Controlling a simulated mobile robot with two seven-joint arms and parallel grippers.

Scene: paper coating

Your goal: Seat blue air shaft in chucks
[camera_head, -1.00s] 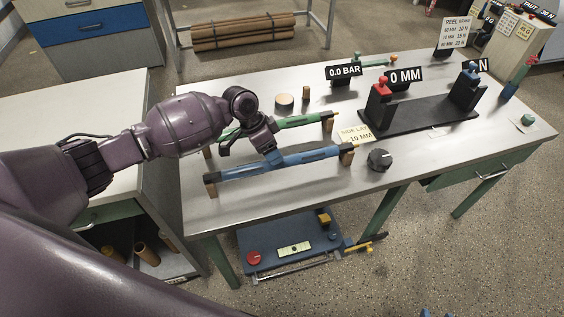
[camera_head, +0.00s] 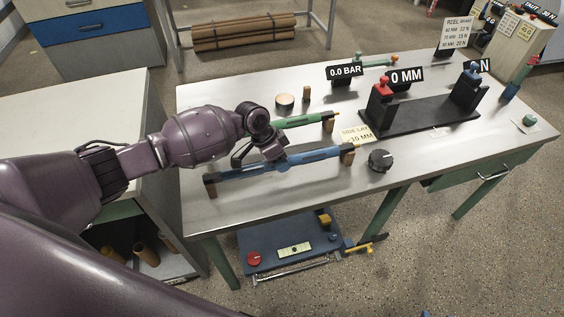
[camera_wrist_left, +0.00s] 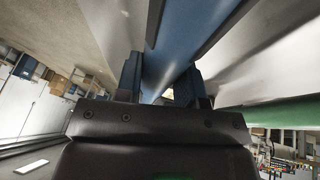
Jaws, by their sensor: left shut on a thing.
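The blue air shaft (camera_head: 238,171) lies across two wooden rests, a left one (camera_head: 210,186) and a right one (camera_head: 348,154), near the front of the steel table. The two chucks stand on a black base (camera_head: 415,118) at the right: one with a red top (camera_head: 381,87), one with a blue top (camera_head: 470,78). Nothing sits between them. My right gripper is not in view.
A green shaft (camera_head: 300,121) lies behind the blue one, partly hidden by my left arm. A black knob (camera_head: 380,160) and a side-lay note (camera_head: 356,134) are near the right rest. A 0.0 BAR sign (camera_head: 344,72) and 0 MM sign (camera_head: 405,77) stand behind.

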